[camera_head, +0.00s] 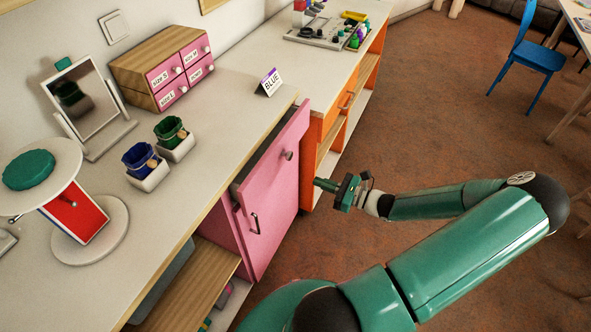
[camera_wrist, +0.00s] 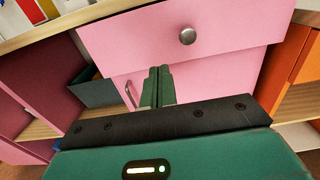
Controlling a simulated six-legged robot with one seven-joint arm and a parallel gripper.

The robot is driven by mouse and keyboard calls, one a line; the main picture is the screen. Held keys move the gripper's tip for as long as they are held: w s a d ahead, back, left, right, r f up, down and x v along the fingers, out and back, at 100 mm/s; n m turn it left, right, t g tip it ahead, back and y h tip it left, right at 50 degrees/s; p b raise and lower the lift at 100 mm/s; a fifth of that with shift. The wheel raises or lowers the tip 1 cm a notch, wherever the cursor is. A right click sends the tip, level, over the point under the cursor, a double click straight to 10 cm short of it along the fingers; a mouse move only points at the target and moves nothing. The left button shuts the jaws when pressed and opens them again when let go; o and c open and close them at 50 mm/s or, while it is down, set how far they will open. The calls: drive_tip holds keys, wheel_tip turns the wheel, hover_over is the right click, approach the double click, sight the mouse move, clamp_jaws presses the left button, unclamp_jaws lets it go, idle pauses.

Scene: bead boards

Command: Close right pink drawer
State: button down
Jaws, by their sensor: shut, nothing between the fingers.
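The right pink drawer (camera_head: 273,172) is pulled out from under the white counter, with a dark gap open behind its front. Its round metal knob (camera_head: 288,155) faces the room. In the wrist view the pink drawer front (camera_wrist: 140,45) fills the upper middle, with the knob (camera_wrist: 187,36) right of centre. My gripper (camera_head: 318,184) is in front of the drawer, to the right of the knob in the head view. Its green fingers (camera_wrist: 157,78) are shut and empty, pointing at the pink front below the knob. I cannot tell whether they touch it.
A pink door with a handle (camera_head: 255,223) is below the drawer. Open wooden shelves (camera_head: 190,285) lie left, an orange cabinet (camera_head: 335,125) right. On the counter stand a BLUE sign (camera_head: 269,83), small pink-fronted drawers (camera_head: 165,75) and two cups.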

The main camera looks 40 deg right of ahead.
sight(273, 167)
drive_tip(key=x, duration=1.3)
drive_tip(key=shift+w+a+r, duration=0.1)
drive_tip(key=shift+a, duration=0.3)
drive_tip(key=x, duration=0.4)
drive_tip(key=shift+w+a, duration=0.2)
drive_tip(key=shift+w, duration=0.15)
drive_tip(key=shift+w+r, duration=0.15)
drive_tip(key=shift+w, duration=0.1)
